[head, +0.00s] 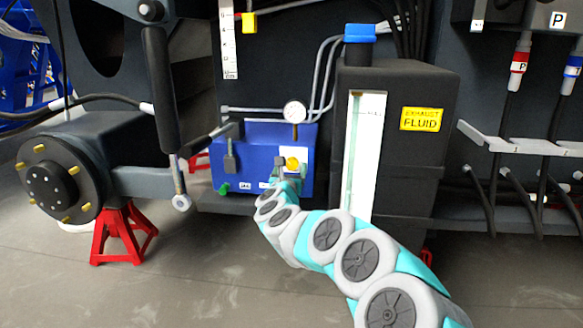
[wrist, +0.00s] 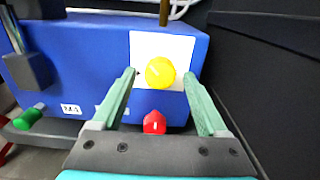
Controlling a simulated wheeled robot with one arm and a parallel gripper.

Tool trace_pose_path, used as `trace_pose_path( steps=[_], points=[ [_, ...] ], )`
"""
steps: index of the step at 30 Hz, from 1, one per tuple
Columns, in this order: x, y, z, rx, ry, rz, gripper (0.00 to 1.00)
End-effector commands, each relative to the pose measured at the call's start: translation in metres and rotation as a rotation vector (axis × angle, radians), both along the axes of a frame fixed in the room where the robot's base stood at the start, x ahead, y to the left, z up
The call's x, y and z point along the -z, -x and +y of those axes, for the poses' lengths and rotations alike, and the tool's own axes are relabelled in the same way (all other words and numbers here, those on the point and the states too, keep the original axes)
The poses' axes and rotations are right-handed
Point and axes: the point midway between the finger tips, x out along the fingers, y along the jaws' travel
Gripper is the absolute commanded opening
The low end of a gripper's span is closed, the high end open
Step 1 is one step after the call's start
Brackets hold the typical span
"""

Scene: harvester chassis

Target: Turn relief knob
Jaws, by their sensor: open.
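The relief knob looks to be the round yellow knob (wrist: 160,72) on a white square plate (wrist: 180,45) on the front of a blue block. It also shows in the head view (head: 292,163), partly covered by my gripper (head: 288,170). In the wrist view my gripper (wrist: 161,77) is open, with one green fingertip to the left of the knob and one to the right. I cannot tell whether the tips reach past its face or touch it. A small black mark shows on the plate left of the knob.
The blue block (head: 233,182) carries a gauge (head: 294,112) on top, a grey lever (head: 230,155) and a green fitting (head: 224,188). A red part (wrist: 154,122) lies below the knob, between my fingers. The dark fluid tank (head: 395,160) stands close at right.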

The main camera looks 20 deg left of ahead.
Motion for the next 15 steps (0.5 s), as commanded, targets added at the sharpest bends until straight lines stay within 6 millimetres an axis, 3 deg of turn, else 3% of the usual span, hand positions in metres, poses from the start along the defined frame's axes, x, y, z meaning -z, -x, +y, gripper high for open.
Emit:
trace_pose_path(
  steps=[15],
  points=[
    [-0.0008,-0.0091,0.0026,-0.001,-0.001,-0.001,0.76]
  ],
)
